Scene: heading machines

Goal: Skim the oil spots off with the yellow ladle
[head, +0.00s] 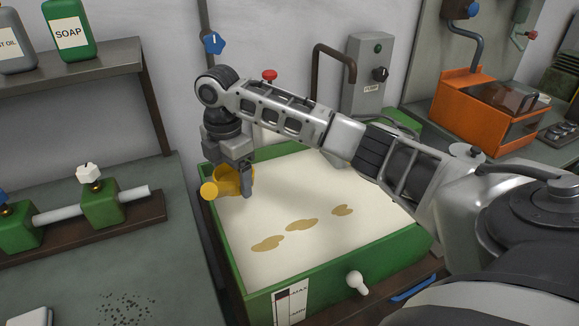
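A green tank (391,258) holds a cream-coloured liquid (300,190). Three brown oil spots lie on its surface: one near the front left (267,243), one in the middle (301,225) and one farther right (342,210). My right gripper (240,183), on the arm coming in from the right, points down over the tank's left side. It is shut on the yellow ladle (209,190), which is partly hidden by the fingers. The ladle is left of and behind the spots; I cannot tell whether it touches the liquid. My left gripper is out of view.
A pump box (367,78) with a dark hose stands behind the tank. A white knob (357,283) and a level gauge (291,303) are on the tank's front. A bench with green valves (101,204) is at left, an orange machine (478,112) at right.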

